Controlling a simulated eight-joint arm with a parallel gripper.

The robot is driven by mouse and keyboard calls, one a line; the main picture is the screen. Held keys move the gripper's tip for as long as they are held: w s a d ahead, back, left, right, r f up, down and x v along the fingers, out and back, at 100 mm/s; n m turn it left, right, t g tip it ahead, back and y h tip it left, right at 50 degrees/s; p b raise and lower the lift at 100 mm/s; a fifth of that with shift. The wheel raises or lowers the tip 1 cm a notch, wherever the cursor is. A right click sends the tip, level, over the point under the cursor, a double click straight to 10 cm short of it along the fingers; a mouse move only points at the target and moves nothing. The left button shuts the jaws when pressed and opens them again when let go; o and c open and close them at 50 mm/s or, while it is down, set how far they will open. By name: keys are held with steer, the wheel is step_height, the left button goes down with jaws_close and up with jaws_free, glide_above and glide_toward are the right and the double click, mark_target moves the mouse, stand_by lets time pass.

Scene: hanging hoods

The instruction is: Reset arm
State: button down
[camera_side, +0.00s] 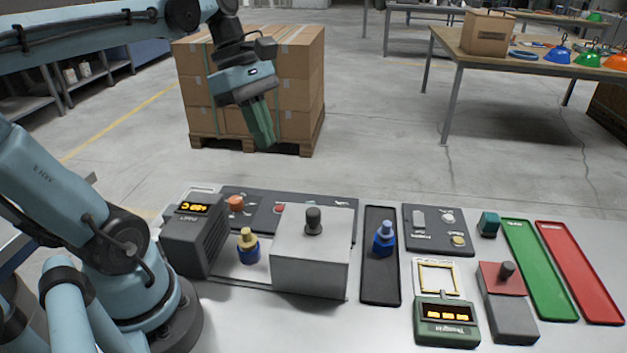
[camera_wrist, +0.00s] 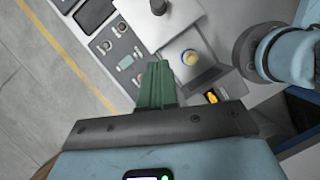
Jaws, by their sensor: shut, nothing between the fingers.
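My gripper (camera_side: 264,143) is in the air at the upper left of the side view, above the far edge of the work table and in front of the stacked boxes. Its green fingers point down and are closed together with nothing between them. In the wrist view the shut fingers (camera_wrist: 157,66) point toward the table, with the panels and a yellow-topped blue piece (camera_wrist: 190,58) beyond them. My gripper touches nothing in either view.
Below stand a grey box with a black knob (camera_side: 311,262), a dark display unit (camera_side: 190,243), a blue piece on a black tray (camera_side: 384,238), a green tray (camera_side: 541,270) and a red tray (camera_side: 582,272). Cardboard boxes (camera_side: 298,85) stand on a pallet behind.

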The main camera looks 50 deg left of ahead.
steer(key=m, duration=0.1)
steer(key=m+t+y, duration=0.4)
steer(key=m+t, duration=0.1)
steer(key=m, duration=1.3)
glide_above(301, 214)
steer(key=f, duration=0.8)
steer(key=shift+s+a, duration=0.25)
steer(key=shift+a, duration=0.05)
steer(key=m, duration=0.1)
steer(key=m+t, duration=0.1)
steer(key=shift+w+d+f+m, duration=0.2)
steer(key=shift+d+f+m, duration=0.05)
steer(key=shift+d+m, duration=0.1)
